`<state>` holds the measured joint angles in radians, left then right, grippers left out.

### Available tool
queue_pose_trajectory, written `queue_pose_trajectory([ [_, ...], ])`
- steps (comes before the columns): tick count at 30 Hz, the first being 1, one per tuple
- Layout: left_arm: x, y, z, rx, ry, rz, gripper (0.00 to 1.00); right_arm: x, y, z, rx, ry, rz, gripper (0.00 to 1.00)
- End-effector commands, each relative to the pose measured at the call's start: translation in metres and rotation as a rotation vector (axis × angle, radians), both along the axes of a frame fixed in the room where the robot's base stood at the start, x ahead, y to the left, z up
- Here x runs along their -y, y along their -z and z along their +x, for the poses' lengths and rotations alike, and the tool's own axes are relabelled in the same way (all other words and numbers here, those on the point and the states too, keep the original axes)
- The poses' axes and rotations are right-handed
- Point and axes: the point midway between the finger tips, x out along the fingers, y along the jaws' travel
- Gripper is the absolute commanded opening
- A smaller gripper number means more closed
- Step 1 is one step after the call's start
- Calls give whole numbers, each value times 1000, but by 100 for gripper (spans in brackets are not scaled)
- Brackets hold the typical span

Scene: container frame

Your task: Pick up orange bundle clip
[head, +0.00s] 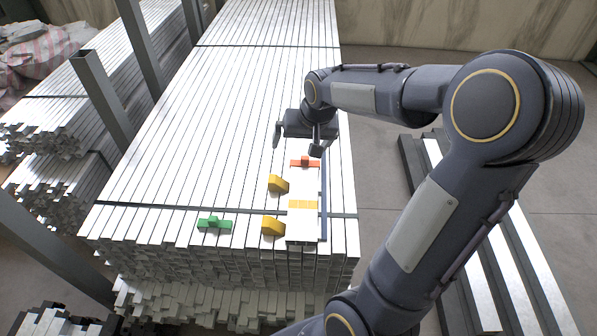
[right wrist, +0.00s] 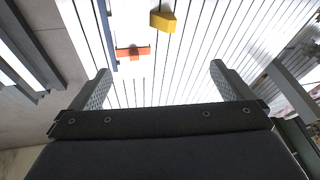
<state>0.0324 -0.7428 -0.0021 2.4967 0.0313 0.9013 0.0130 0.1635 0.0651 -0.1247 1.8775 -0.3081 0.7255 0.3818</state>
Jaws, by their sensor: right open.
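The orange clip (head: 304,162) is a small red-orange piece with a raised middle. My right gripper (head: 297,143) is open and empty, just behind and above the clip in the head view. In the right wrist view the clip (right wrist: 132,53) shows beyond the fingertips, left of the middle between the two open fingers (right wrist: 160,70). Nothing is between the fingers. My left gripper is not in view.
Yellow wedge blocks (head: 278,184) (head: 272,227) and a green clip (head: 214,224) lie nearer the stack's front edge. A yellow-orange marked patch (head: 302,204) lies beside them. A dark strap (head: 150,206) crosses the bars. Dark upright posts (head: 102,98) stand on the left. The bar tops behind are clear.

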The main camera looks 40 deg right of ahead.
Motion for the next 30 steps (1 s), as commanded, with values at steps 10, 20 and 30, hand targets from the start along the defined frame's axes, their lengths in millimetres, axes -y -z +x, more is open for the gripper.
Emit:
queue_pose_trajectory([
  [10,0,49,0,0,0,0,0,90,152,101,-75,167,-161,100],
  [20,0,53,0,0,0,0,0,105,191,116,-80,182,-181,100],
  [30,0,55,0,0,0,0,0,119,232,131,-80,182,-180,100],
])
